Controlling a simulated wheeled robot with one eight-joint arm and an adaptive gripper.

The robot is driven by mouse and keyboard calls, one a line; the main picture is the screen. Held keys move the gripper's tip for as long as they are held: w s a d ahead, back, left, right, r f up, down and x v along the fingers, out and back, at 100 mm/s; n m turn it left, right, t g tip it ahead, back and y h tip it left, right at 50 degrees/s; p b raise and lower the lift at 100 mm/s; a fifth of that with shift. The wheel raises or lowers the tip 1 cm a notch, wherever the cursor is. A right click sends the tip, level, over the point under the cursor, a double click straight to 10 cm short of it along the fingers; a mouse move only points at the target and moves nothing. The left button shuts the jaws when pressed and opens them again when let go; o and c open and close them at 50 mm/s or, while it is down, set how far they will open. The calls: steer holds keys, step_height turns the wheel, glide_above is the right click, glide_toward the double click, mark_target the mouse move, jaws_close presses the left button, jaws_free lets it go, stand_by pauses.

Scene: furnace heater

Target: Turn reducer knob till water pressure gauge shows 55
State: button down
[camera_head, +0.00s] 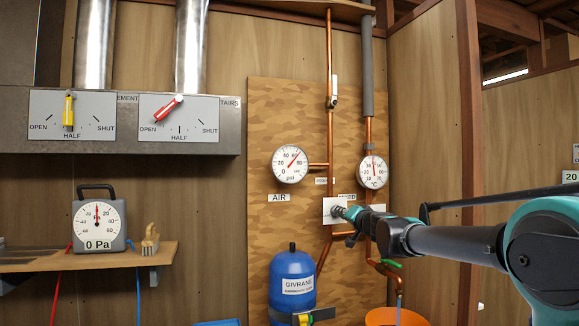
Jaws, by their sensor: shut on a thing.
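The round white pressure gauge (290,164), marked psi, is on the camouflage-patterned board. Its red needle points up and right, close to the 60 mark; the exact value is too small to read. My gripper (346,212) reaches in from the right, low on the board, and is shut on the reducer knob (338,210) in front of a white plate. Only a small dark, ridged part of the knob shows; my gripper hides the rest. The label behind it is partly covered.
A °C gauge (373,171) and copper pipes (330,60) are above my gripper. A blue tank (292,278) stands below left and an orange bucket (395,317) below. A shelf (70,262) at left holds a 0 Pa meter (99,222) and a brush (150,240).

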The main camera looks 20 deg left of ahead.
steer(key=shift+n, duration=0.4)
steer(key=n, duration=0.3)
steer(key=shift+n, duration=0.3)
steer(key=c, duration=1.4)
jaws_free()
steer(key=shift+c, duration=0.2)
steer(key=shift+s+d, duration=0.1)
steer(key=v, duration=0.6)
steer(key=shift+s+d, duration=0.25)
steer(key=shift+s, duration=0.05)
